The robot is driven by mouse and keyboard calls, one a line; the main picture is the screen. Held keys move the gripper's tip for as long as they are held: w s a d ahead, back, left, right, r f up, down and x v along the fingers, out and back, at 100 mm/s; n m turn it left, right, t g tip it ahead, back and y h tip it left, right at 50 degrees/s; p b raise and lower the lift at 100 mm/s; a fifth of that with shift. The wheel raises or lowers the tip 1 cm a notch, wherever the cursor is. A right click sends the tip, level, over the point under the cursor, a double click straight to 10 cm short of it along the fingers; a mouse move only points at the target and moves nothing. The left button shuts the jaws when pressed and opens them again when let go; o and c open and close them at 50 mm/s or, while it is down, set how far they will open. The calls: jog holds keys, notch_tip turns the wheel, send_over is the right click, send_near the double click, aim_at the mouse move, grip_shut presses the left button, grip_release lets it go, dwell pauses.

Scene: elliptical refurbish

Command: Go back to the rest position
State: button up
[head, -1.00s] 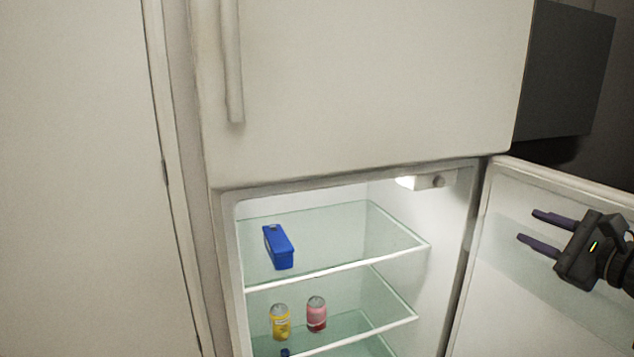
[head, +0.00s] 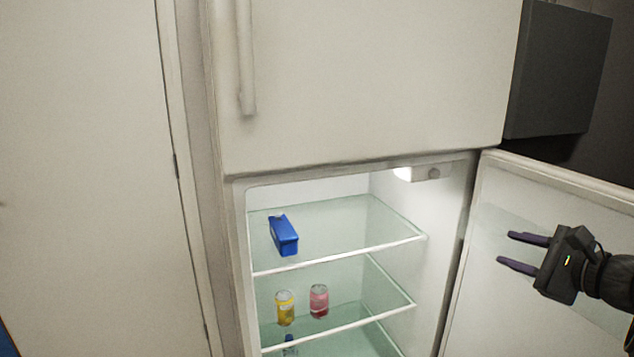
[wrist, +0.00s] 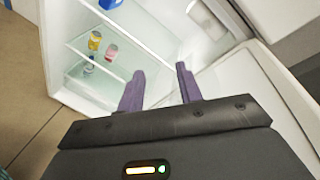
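My gripper (head: 512,252) is at the right of the head view, in front of the open fridge door (head: 483,290). Its two purple fingers are spread apart with nothing between them. In the wrist view my gripper (wrist: 158,88) also shows open and empty, pointing toward the fridge interior. The fridge (head: 360,100) stands with its lower compartment open and lit.
A blue box (head: 284,236) lies on the top glass shelf (head: 350,222). A yellow can (head: 285,308) and a pink can (head: 319,301) stand on the shelf below. A small blue item (head: 290,345) is lower down. A dark cabinet (head: 558,70) is at the upper right.

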jog(key=s+a+f+n+g, duration=0.3)
jog(key=a+f+n+g, duration=0.4)
jog(key=a+f, duration=0.65)
jog(key=s+a+f+n+g+h, duration=0.2)
jog(key=s+a+f+n+h, duration=0.1)
jog(key=s+a+f+n, duration=0.25)
jog(key=s+a+f+n+g+h, duration=0.2)
jog(key=s+f+n+g+h, duration=0.15)
jog(key=f+n, duration=0.4)
notch_tip(320, 180, up, 23)
jog(key=n+t+p, duration=0.1)
jog(key=p, duration=2.2)
jog(key=shift+s, duration=0.15)
jog(key=shift+r, duration=0.1)
